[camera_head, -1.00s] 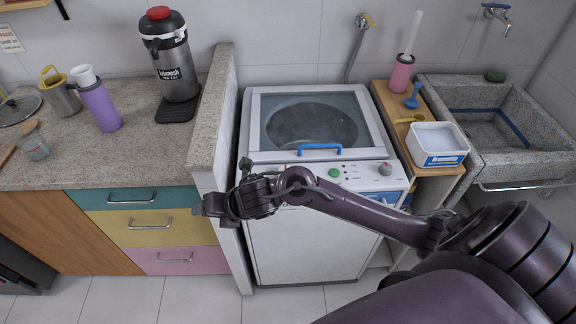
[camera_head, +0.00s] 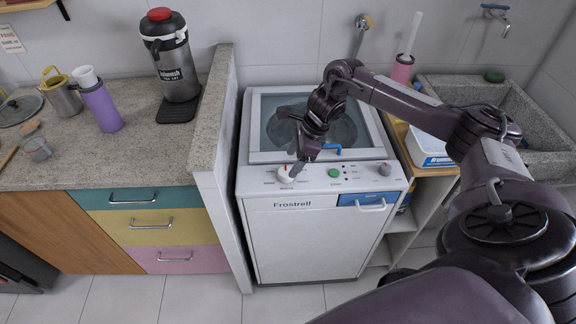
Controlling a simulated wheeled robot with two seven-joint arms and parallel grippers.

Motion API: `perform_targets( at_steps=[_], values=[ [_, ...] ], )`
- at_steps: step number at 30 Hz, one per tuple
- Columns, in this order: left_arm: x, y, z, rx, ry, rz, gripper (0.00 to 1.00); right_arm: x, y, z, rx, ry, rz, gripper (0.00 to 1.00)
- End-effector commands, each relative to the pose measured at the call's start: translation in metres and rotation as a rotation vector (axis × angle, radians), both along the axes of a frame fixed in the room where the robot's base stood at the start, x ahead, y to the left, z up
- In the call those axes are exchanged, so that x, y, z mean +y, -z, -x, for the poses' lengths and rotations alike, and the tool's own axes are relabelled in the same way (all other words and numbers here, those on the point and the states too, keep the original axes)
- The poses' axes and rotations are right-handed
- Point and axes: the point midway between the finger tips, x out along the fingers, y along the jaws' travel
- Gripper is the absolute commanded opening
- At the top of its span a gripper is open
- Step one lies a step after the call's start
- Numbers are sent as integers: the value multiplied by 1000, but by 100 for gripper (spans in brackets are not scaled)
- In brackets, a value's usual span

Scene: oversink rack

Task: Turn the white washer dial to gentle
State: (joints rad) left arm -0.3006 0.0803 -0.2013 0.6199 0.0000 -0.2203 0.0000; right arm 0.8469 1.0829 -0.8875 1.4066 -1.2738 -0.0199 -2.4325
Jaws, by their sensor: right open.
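The white dial (camera_head: 285,174) sits at the left end of the control panel of the white washer (camera_head: 305,240). Its labels are too small to read, so I cannot tell its setting. My right gripper (camera_head: 288,143) is over the front left part of the washer, open and with nothing seen in it. One finger points left over the lid, and the other reaches down beside the white dial. I cannot tell whether that finger touches the dial. My left gripper is out of view.
The blue lid handle (camera_head: 332,147) is just behind. A counter wall (camera_head: 212,125) stands close on the left. A wooden shelf with a white tub (camera_head: 428,146) is on the right, partly behind my arm.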

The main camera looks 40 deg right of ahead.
Motion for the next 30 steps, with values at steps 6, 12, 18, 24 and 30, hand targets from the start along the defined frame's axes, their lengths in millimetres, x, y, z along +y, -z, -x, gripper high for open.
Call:
perform_targets(
  at_steps=[6, 12, 18, 24, 30],
  values=[
    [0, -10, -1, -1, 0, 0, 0, 12, 28, -7, 1, 1, -2, 65],
    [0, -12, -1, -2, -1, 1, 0, 15, 40, -9, -1, 2, 1, 65],
    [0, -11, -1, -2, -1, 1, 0, 15, 40, -9, -1, 2, 1, 65],
    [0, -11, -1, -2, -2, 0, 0, 15, 40, -9, -1, 2, 1, 41],
    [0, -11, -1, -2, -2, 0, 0, 15, 40, -9, -2, 3, 1, 21]
  ],
)
